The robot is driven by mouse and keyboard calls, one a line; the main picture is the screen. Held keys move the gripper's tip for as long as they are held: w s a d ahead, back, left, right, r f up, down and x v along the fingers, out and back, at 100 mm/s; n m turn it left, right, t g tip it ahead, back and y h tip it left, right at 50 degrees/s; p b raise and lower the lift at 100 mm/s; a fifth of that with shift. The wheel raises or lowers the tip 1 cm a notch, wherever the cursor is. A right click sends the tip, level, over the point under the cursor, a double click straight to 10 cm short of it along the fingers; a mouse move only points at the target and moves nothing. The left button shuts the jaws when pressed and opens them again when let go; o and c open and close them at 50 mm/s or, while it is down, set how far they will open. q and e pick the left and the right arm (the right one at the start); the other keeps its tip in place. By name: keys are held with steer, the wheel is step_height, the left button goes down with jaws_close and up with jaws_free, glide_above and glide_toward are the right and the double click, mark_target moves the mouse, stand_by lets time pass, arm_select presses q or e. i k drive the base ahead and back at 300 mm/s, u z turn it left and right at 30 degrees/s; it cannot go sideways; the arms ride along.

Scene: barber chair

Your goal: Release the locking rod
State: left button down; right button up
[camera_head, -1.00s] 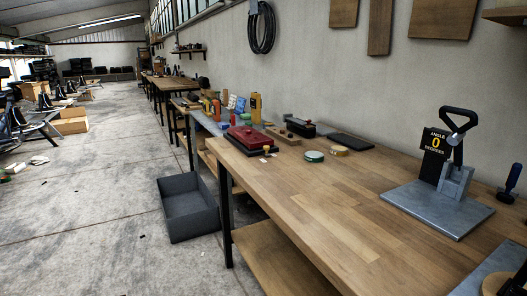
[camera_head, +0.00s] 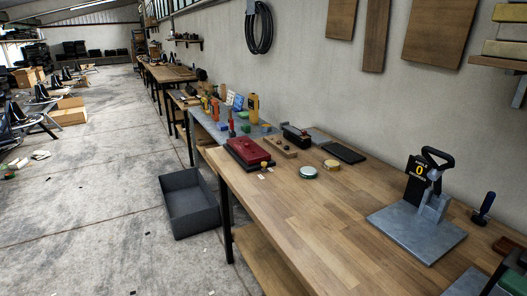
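A grey metal fixture stands on the right part of the wooden workbench (camera_head: 300,208). It has a flat square base plate (camera_head: 405,232), an upright bracket (camera_head: 432,208) and a black loop-shaped handle (camera_head: 437,155) on top. A black sign (camera_head: 417,180) on it shows a yellow 0. I cannot tell which part is the locking rod. Neither of my grippers is in view.
A dark tool with an upright handle (camera_head: 484,207) stands right of the fixture. A grey bin (camera_head: 190,215) sits on the floor. The bench middle is clear.

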mark_target(264, 164)
steer(key=u, duration=1.35)
steer(key=i, duration=2.15)
steer(key=z, duration=3.4)
